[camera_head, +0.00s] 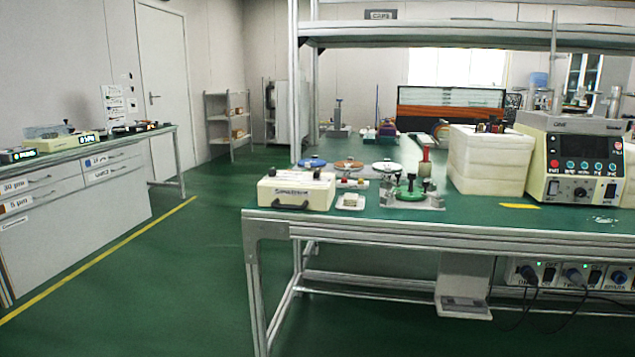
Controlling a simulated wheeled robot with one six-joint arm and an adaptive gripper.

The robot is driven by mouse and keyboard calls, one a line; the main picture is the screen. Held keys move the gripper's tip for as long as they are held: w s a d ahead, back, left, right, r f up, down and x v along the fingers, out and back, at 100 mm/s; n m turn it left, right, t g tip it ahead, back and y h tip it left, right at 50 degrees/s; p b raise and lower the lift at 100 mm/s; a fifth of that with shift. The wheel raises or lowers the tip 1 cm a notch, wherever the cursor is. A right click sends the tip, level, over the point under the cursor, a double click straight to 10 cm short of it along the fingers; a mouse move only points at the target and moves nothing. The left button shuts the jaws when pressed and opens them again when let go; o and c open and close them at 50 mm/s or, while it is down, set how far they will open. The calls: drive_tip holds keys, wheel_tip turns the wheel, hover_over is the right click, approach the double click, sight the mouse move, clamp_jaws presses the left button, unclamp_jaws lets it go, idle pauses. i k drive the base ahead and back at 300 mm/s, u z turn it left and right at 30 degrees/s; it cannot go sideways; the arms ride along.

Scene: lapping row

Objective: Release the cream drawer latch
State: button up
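A cream box (312,190) with dark lettering sits at the left front corner of the green-topped bench (480,224). A dark curved handle or latch (291,205) is on its front face; whether it is fastened is too small to tell. At the far left, a pale drawer cabinet (75,215) under a side bench has labelled drawer fronts with small handles. No part there can be clearly told as a cream latch. My gripper is not in view.
Round discs on stands (387,167) and a green fixture (410,192) stand right of the box. White foam blocks (490,160) and a cream control unit (575,165) are further right. Open green floor (190,270) with a yellow line lies between the benches.

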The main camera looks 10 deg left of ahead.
sight(316, 173)
drive_tip(key=z, duration=0.05)
drive_tip(key=k, duration=0.45)
drive_tip(key=u, duration=0.8)
drive_tip(key=i, duration=1.75)
drive_tip(key=z, duration=0.65)
